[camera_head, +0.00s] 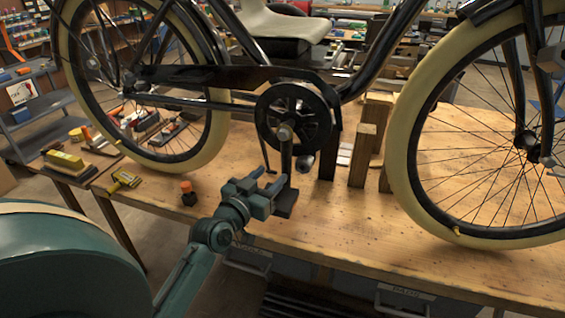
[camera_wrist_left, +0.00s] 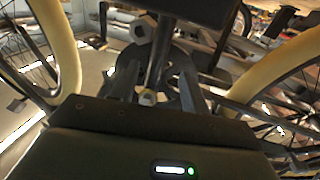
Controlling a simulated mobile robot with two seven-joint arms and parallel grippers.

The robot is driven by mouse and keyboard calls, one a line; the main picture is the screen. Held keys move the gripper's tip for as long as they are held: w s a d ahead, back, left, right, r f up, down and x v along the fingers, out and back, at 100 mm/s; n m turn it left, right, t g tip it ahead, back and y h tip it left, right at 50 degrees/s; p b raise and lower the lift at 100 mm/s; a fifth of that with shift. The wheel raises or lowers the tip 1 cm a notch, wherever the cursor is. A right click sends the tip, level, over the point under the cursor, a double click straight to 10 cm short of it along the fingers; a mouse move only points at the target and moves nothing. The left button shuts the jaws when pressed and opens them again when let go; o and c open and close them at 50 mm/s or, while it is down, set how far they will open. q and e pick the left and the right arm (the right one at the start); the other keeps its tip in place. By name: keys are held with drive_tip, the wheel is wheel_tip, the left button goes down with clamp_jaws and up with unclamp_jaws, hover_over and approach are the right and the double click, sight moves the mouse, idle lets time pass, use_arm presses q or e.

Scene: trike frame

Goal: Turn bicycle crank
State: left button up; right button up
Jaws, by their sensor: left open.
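The black bicycle stands on the wooden workbench (camera_head: 440,240). Its round black chainring (camera_head: 310,118) is at the middle of the head view. The crank (camera_head: 286,152) hangs down from the silver hub bolt (camera_head: 284,133), roughly vertical. My left gripper (camera_head: 276,192) is open at the crank's lower end, in front of the bench edge side of the bike. In the left wrist view the crank (camera_wrist_left: 158,58) runs up from close in front of the gripper body. Whether the fingers touch it I cannot tell. My right gripper is not in view.
Wooden blocks (camera_head: 363,150) stand under the frame. The cream-tyred front wheel (camera_head: 405,160) is at the right, the rear wheel (camera_head: 210,150) at the left. The right front of the bench is clear.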

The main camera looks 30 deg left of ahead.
sight(284, 162)
use_arm(q)
drive_tip(key=w, duration=0.6)
drive_tip(key=shift+w+a, duration=0.1)
drive_tip(key=shift+w, duration=0.05)
clamp_jaws()
idle(0.4)
